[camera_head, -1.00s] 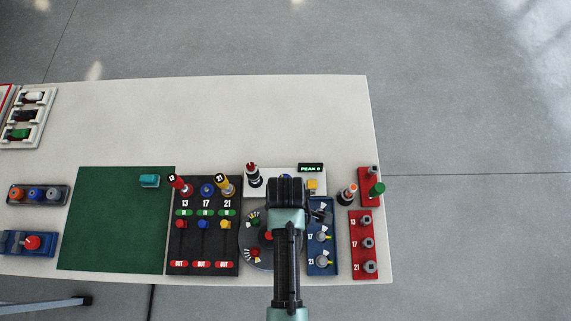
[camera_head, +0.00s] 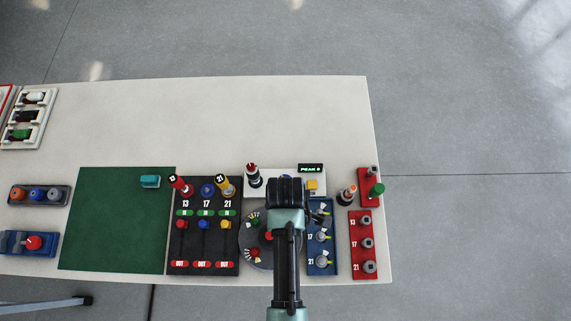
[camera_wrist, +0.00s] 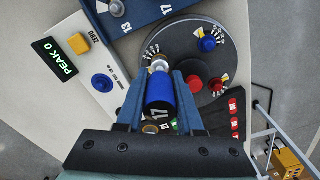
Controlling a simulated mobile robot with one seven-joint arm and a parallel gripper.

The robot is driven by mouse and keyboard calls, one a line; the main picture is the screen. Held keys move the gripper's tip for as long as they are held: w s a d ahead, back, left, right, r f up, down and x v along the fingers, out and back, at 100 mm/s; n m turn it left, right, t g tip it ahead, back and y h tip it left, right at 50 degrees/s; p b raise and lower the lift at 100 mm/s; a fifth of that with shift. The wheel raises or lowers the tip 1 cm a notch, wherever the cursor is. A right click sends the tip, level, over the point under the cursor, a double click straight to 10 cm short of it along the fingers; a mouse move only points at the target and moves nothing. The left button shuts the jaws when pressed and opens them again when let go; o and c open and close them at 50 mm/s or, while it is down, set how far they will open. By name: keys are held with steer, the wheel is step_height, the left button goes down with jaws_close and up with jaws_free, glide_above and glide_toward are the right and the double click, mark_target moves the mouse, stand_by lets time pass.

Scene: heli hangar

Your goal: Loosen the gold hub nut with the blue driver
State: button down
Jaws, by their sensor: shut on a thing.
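My gripper (camera_wrist: 160,82) is shut on the blue driver (camera_wrist: 160,95), which is marked 17. In the wrist view the driver's pale metal end (camera_wrist: 159,65) reaches over the edge of the dark round disc (camera_wrist: 185,38). In the head view my gripper (camera_head: 287,192) covers part of the disc (camera_head: 246,237) and hides the driver.
The rack (camera_head: 175,250) left of the disc holds a red 13 driver (camera_head: 181,185) and a yellow 21 driver (camera_head: 225,186); its blue 17 place (camera_head: 207,190) is empty. The display (camera_head: 311,168) reads PEAK 0. A blue panel (camera_head: 322,268) and red panel (camera_head: 357,273) stand right.

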steer(key=shift+r+p, duration=1.4)
steer(key=shift+p, duration=0.15)
step_height(320, 180, up, 4)
steer(key=p, duration=0.4)
